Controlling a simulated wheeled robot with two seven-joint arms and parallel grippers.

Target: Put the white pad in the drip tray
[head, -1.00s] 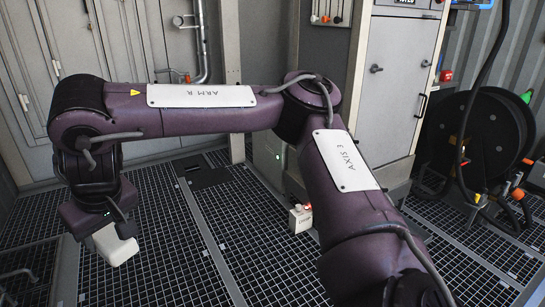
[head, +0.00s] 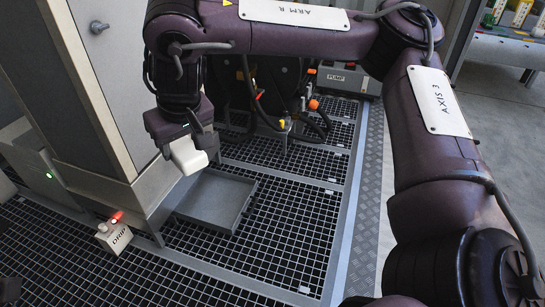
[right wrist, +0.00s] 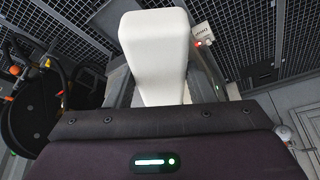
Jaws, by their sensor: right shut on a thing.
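The white pad (head: 188,155) is in my right gripper (head: 184,138), which is shut on it. In the right wrist view the pad (right wrist: 155,55) stands out beyond the gripper's dark edge. The drip tray (head: 213,198) is a shallow grey square tray on the grated floor, beside the foot of a grey cabinet. In the head view the pad appears just above the tray's back left part, apart from its floor. The pad hides much of what lies behind it in the wrist view. My left gripper is not in view.
The grey cabinet (head: 105,90) rises close on the left. Hoses with orange fittings (head: 283,122) lie behind. Open grating (head: 290,215) is to the right.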

